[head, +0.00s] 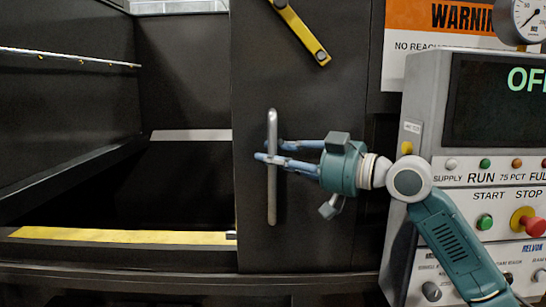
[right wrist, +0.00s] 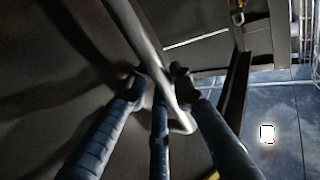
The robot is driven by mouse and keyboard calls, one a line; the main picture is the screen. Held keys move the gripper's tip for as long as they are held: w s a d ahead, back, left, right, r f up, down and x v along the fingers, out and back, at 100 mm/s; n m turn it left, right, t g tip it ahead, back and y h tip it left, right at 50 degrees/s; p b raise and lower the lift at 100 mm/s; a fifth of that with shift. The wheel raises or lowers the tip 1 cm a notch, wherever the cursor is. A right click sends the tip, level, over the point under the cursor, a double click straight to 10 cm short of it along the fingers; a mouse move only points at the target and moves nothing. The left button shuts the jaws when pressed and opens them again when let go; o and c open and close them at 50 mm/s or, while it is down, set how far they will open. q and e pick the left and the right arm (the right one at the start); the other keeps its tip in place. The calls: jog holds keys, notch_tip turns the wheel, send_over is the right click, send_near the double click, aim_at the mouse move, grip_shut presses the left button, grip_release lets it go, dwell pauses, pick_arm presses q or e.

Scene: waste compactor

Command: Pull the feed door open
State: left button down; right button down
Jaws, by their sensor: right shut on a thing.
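The feed door (head: 255,100) is a dark panel in the middle of the head view. The dark chute opening shows to its left. A vertical metal bar handle (head: 272,205) stands on the door; in the right wrist view the handle (right wrist: 143,40) runs between my fingers. My right gripper (head: 268,153) comes from the right with its blue fingers at the handle's middle and is shut on it. In the right wrist view the right gripper (right wrist: 160,80) has its fingertips on both sides of the bar. My left gripper is not in view.
A grey control panel (head: 440,110) with buttons and a red stop knob (head: 533,227) stands at the right, close to my right arm. A yellow-edged sill (head: 120,237) runs below the opening. A yellow-and-dark bar (head: 303,33) hangs above the handle.

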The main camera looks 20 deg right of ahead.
jog(key=shift+f, duration=0.1)
jog(key=c, duration=1.5)
grip_release()
jog(key=shift+d, duration=0.15)
jog(key=v, duration=1.2)
jog(key=shift+d, duration=0.15)
